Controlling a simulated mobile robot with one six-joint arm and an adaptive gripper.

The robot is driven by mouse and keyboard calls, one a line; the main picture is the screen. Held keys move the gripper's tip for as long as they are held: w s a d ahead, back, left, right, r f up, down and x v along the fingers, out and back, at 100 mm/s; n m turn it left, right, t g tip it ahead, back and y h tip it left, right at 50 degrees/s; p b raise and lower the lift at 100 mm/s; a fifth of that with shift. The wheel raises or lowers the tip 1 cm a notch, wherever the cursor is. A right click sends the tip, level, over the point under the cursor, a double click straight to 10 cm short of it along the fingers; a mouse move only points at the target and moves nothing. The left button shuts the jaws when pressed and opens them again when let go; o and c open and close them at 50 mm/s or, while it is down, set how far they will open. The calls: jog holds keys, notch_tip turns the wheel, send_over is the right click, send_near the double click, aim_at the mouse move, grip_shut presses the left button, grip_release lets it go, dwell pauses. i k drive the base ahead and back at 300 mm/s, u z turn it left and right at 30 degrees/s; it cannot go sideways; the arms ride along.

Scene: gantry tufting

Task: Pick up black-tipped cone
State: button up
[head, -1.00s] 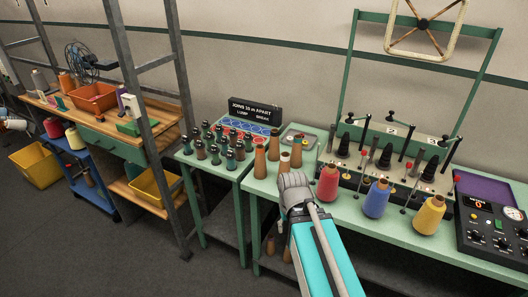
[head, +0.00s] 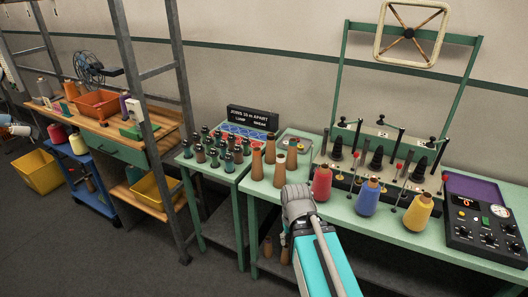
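Several bare brown cones stand upright on the green table, including a front left cone (head: 257,166), a front right cone (head: 279,172) and a rear one (head: 270,150). Another (head: 292,156) shows a pale band near its top. I cannot make out a black tip on any of them at this size.
Red (head: 321,184), blue (head: 368,198) and yellow (head: 418,213) thread cones stand right of my wrist. Behind them is a rack with black cone holders (head: 376,157). Dark green bobbins (head: 214,158) crowd the left table. A control box (head: 484,228) sits far right.

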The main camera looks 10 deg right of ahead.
aim_at(270, 157)
jog(key=z, duration=0.1)
jog(key=i, duration=0.95)
